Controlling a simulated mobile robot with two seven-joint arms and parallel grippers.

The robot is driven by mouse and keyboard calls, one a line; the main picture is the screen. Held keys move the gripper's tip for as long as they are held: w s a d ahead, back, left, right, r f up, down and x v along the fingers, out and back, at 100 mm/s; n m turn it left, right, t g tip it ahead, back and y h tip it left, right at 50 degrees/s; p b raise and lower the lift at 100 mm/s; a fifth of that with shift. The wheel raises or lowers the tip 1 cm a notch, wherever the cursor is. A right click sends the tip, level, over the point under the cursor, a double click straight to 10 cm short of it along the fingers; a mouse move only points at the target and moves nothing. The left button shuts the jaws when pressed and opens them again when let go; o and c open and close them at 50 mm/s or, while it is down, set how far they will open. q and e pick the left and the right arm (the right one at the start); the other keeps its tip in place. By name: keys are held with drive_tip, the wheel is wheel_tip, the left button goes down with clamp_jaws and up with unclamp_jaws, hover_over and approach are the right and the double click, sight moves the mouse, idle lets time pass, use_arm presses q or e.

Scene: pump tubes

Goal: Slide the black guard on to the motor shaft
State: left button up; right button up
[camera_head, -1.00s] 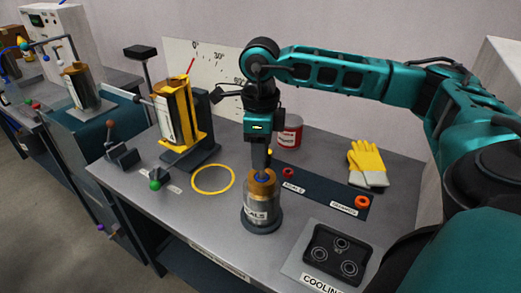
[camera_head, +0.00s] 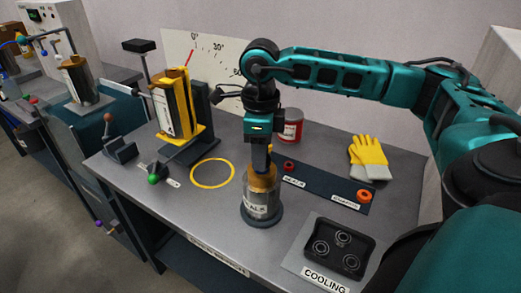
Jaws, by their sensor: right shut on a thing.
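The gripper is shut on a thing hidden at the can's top. The fingertips and the can's opening overlap, so depth is unclear. At the left, a motor-like unit with a yellow frame (camera_head: 187,105) stands upright on a dark stand, with a shaft pointing left. I cannot make out the black guard. My left gripper is not in view.
A yellow ring marking (camera_head: 213,173) lies on the grey bench. A dark COOLING tray (camera_head: 338,246) stands at the front right. A red can (camera_head: 292,126), yellow gloves (camera_head: 368,150) and a labelled dark strip (camera_head: 323,187) lie behind. A green-knobbed lever (camera_head: 154,176) stands front left.

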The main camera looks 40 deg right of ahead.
drive_tip(key=o, duration=1)
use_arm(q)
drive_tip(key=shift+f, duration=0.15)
use_arm(e)
drive_tip(key=shift+o, duration=0.5)
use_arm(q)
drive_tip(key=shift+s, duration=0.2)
use_arm(e)
wheel_tip(320, 180, up, 5)
drive_tip(key=shift+r+p, duration=0.1)
drive_tip(key=shift+p, duration=0.2)
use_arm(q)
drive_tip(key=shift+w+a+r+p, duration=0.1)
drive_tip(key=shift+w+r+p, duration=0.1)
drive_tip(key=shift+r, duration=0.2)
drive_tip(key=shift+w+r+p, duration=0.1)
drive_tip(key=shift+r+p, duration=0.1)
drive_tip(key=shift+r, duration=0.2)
use_arm(e)
wheel_tip(320, 180, up, 8)
drive_tip(key=shift+f, duration=0.2)
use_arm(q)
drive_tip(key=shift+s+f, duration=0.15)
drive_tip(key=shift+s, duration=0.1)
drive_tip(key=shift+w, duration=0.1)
